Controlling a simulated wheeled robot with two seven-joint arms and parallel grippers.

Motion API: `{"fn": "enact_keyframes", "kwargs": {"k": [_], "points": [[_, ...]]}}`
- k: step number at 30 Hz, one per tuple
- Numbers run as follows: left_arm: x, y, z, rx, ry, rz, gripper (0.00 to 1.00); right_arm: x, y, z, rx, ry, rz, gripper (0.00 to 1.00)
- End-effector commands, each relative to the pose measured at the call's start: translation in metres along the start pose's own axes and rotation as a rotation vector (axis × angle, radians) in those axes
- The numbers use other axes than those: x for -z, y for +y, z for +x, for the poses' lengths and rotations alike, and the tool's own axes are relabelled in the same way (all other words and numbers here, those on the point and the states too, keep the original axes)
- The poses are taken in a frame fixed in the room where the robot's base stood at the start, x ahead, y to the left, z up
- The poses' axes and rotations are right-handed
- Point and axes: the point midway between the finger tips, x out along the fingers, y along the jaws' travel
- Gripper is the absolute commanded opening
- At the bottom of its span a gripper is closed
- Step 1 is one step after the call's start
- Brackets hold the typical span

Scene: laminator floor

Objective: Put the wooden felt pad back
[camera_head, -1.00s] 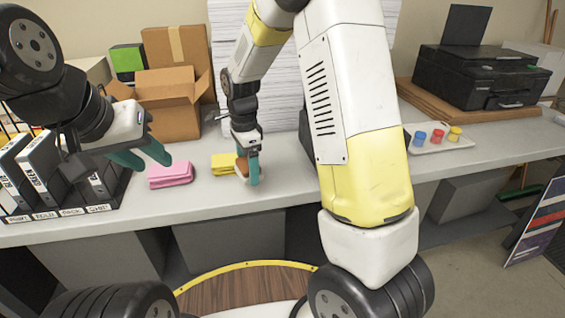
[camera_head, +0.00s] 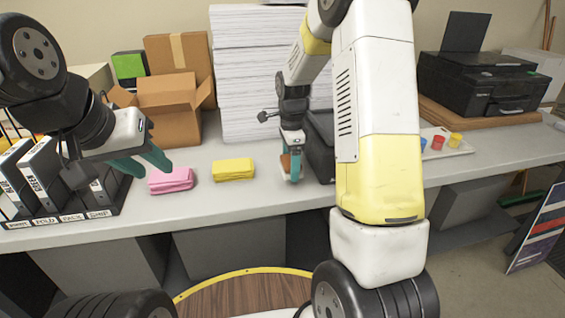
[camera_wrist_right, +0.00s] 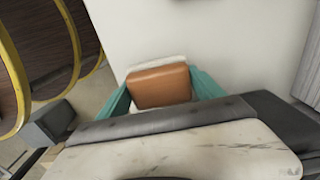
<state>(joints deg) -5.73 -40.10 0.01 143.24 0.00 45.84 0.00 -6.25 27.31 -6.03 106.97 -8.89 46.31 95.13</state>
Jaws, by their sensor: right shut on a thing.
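The wooden felt pad is an orange-brown block with a white layer along its edge. In the right wrist view the pad (camera_wrist_right: 160,86) sits between the two teal fingers of my right gripper (camera_wrist_right: 160,92), which is shut on it. In the head view my right gripper (camera_head: 291,165) points down over the grey counter, right of the yellow folded stack, and the pad (camera_head: 285,162) shows as a small brown patch at its fingers. Whether it touches the counter is hard to tell. My left gripper (camera_head: 143,160) is open and empty, near the pink stack.
A pink stack (camera_head: 171,180) and a yellow stack (camera_head: 233,169) lie on the counter (camera_head: 225,197). A labelled binder rack (camera_head: 60,215) stands left. A dark machine (camera_head: 320,145) is partly hidden behind my right arm. A tray with coloured pots (camera_head: 445,147) and a printer (camera_head: 480,80) stand right.

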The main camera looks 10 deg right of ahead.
Motion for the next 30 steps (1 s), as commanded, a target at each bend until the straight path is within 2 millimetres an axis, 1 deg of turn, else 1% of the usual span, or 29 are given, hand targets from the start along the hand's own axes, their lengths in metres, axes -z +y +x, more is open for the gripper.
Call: {"fn": "enact_keyframes", "kwargs": {"k": [4,9,12,18,22,23,24,26,30], "points": [[0.000,0.000,0.000,0.000,0.000,0.000,0.36,0.004,-0.001,0.005,-0.001,0.000,-0.001,0.33],[0.000,0.000,0.000,0.000,0.000,0.000,0.36,0.004,0.000,0.028,-0.004,-0.001,0.000,0.33],[0.000,0.000,0.000,0.000,0.000,0.000,0.36,0.004,-0.001,0.036,-0.002,0.000,0.000,0.33],[0.000,0.000,0.000,0.000,0.000,0.000,0.36,0.004,-0.001,0.035,0.000,0.000,-0.001,0.33],[0.000,0.000,0.000,0.000,0.000,0.000,0.36,0.004,-0.001,0.039,0.000,0.000,0.000,0.33],[0.000,0.000,0.000,0.000,0.000,0.000,0.36,0.004,-0.001,0.038,0.000,0.000,0.000,0.80],[0.000,0.000,0.000,0.000,0.000,0.000,0.36,0.004,-0.001,0.038,0.000,0.000,0.000,0.88],[0.000,0.000,0.000,0.000,0.000,0.000,0.36,0.004,-0.001,0.038,0.000,0.000,0.000,0.98],[0.000,0.000,0.000,0.000,0.000,0.000,0.36,0.004,-0.001,0.038,0.000,0.000,0.000,0.98]]}}
